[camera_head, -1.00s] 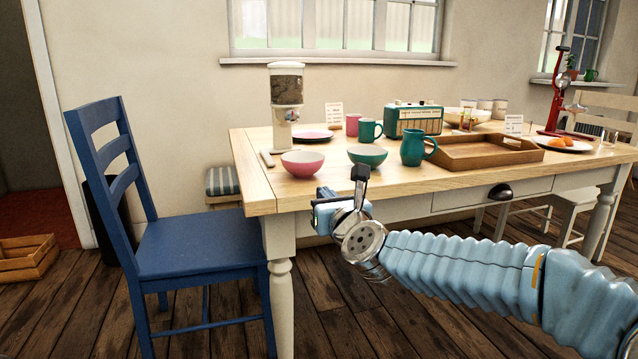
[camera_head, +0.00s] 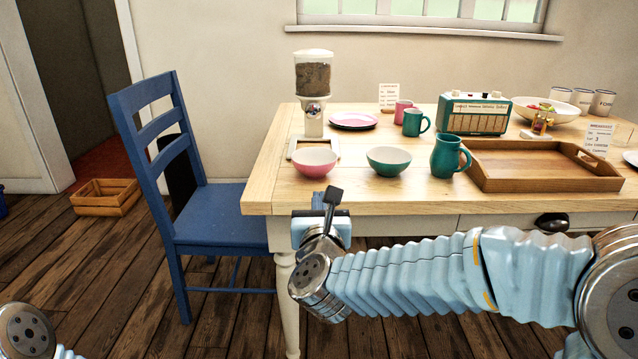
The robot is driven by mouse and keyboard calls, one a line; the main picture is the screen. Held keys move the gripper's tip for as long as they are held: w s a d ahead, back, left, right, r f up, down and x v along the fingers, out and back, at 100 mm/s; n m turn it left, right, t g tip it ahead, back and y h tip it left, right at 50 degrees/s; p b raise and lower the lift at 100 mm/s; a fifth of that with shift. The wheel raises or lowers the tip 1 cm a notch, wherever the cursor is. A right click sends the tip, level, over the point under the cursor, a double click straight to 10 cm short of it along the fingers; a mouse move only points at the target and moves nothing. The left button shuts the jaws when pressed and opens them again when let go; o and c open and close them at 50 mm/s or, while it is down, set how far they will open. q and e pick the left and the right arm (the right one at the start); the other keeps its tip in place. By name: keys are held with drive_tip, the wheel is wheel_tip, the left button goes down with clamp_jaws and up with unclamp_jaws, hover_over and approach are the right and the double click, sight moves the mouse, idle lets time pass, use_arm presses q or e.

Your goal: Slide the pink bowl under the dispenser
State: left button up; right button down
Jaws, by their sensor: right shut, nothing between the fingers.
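The pink bowl (camera_head: 315,163) stands upright on the table near its front left part. It is just in front of the dispenser (camera_head: 313,85), whose clear hopper holds brown contents above a white stand and base. The bowl's back edge overlaps the dispenser's base in the picture; I cannot tell whether they touch. My right gripper (camera_head: 332,198) is at the table's front edge, in front of the bowl and apart from it. Its fingers are shut and empty, pointing up. The left gripper is out of view; only a bit of my left arm shows at the bottom left.
A teal bowl (camera_head: 388,161) stands right of the pink one, then a teal jug (camera_head: 449,157) and a wooden tray (camera_head: 540,166). A pink plate (camera_head: 353,121) and mugs lie behind. A blue chair (camera_head: 211,209) stands at the table's left end. The table's front left corner is clear.

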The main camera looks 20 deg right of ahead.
drive_tip(key=p, duration=0.3)
approach(318, 167)
drive_tip(key=x, duration=0.5)
drive_tip(key=shift+w+r, duration=0.15)
drive_tip(key=shift+r, duration=0.05)
drive_tip(key=shift+x, duration=0.75)
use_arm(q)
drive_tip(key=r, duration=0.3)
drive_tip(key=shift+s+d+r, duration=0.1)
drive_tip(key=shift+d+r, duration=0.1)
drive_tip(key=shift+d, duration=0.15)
use_arm(e)
drive_tip(key=shift+f, duration=0.15)
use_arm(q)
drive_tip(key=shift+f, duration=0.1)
use_arm(e)
drive_tip(key=shift+w, duration=0.1)
